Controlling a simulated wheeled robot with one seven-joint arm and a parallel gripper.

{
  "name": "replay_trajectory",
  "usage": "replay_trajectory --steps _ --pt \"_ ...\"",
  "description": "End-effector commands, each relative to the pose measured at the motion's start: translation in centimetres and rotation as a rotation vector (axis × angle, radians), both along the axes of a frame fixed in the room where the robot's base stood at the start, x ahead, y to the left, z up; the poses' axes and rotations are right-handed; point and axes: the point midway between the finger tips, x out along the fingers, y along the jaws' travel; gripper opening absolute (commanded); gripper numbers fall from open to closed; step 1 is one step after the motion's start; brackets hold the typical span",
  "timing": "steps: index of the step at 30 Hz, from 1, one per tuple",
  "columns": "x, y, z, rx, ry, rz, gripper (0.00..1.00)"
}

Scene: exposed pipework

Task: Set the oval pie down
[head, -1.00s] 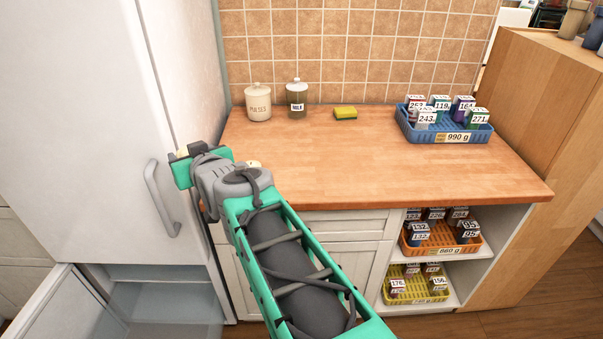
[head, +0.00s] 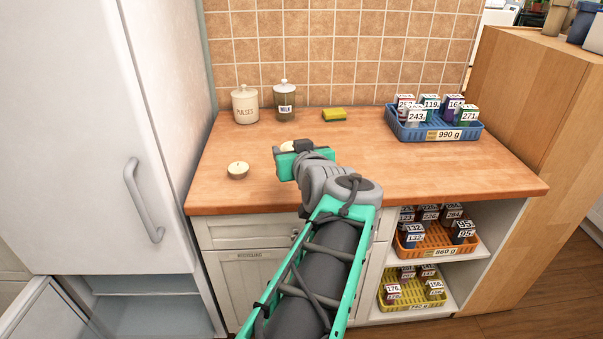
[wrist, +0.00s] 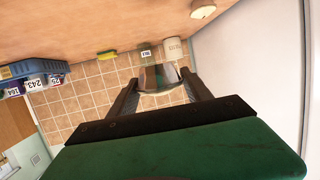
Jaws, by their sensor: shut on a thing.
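My gripper (head: 290,148) is over the wooden counter, left of its middle, with its fingers mostly hidden behind my wrist in the head view. It is shut on the oval pie, whose cream top (head: 287,146) just shows past the gripper. In the wrist view the held pie (wrist: 160,80) sits between the two dark fingers, its side or underside grey-brown. I cannot tell how far it is above the counter (head: 400,180). A second small pie-like thing with a pale top (head: 238,170) rests on the counter to the left of my gripper.
A pulses jar (head: 245,104), a milk jar (head: 285,101) and a sponge (head: 334,115) stand along the back wall. A blue basket of boxes (head: 435,130) is at the back right. The counter's right front is clear. A fridge (head: 80,130) stands at left.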

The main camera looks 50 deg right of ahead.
Motion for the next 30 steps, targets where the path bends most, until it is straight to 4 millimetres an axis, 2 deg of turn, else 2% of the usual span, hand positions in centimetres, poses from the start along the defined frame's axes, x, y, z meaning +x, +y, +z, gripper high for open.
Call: replay_trajectory --steps 5,14,18,23,26,28,30 --pt "0.7 -1.2 -0.6 0.004 0.001 0.0 0.11" --pt "4.8 -8.3 -4.6 0.007 0.002 0.001 0.11" --pt "5.9 -10.3 -7.6 0.004 0.001 0.0 0.11" --pt "6.6 -11.4 -9.0 0.001 -0.001 0.0 0.11" --pt "7.0 -12.2 -10.2 0.003 0.0 0.0 0.11" --pt "7.0 -12.2 -11.9 0.003 0.002 0.0 0.11" --pt "7.0 -12.2 -12.6 0.001 -0.001 0.0 0.11"
